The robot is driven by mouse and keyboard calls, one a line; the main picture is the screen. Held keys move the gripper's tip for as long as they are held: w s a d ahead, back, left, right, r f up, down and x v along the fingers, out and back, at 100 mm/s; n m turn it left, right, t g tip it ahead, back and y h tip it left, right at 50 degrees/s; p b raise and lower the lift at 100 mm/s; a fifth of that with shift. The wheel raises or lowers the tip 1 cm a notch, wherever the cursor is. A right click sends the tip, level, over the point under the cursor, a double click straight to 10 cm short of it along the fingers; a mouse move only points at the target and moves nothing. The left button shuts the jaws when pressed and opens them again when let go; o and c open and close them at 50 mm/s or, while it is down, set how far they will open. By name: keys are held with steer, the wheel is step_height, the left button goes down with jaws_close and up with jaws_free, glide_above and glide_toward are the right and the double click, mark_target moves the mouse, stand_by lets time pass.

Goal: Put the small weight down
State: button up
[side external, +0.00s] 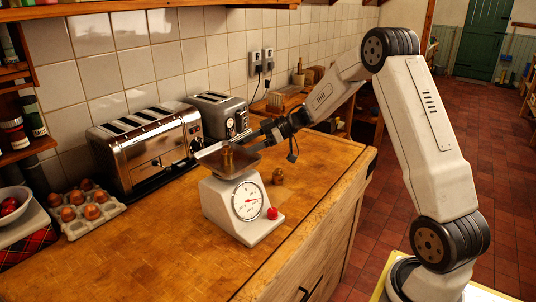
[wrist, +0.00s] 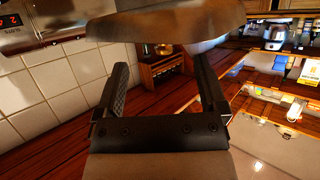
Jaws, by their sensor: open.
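A white kitchen scale (side external: 240,212) with a round dial and a red knob stands on the wooden counter. A brass weight (side external: 228,158) appears to be on its metal pan (side external: 247,162). My gripper (side external: 262,137) reaches in from the right at pan height, close to the pan. In the wrist view its two dark fingers (wrist: 162,72) are apart with nothing gripped between them. The grey curved pan (wrist: 180,22) fills the top of that view. I cannot tell whether a finger touches it.
A chrome toaster (side external: 150,150) and a smaller grey appliance (side external: 218,116) stand behind the scale against the tiles. An egg tray (side external: 82,222) and a bowl (side external: 14,204) are at the left. The counter in front of the scale (side external: 150,260) is clear.

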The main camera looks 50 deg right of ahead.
steer(key=shift+w, duration=0.1)
steer(key=w+d+r+m+t+h, duration=0.1)
steer(key=w+d+r+m+h, duration=0.4)
steer(key=w+d+h, duration=0.85)
steer(key=n+g+y, duration=0.5)
steer(key=g, duration=0.4)
glide_above(227, 146)
steer(key=shift+s+d+r, duration=0.2)
steer(key=shift+s+d, duration=0.05)
steer(key=shift+d, duration=0.2)
steer(key=shift+w+a+f, duration=0.1)
steer(key=shift+a+f, duration=0.05)
steer(key=shift+f, duration=1.15)
steer(key=shift+f, duration=0.1)
steer(key=shift+w+a+f, duration=0.1)
steer(key=shift+a+f, duration=0.1)
steer(key=shift+f, duration=1.05)
steer(key=shift+w+a+f, duration=0.1)
steer(key=shift+a+f, duration=0.1)
steer(key=shift+f, duration=1.05)
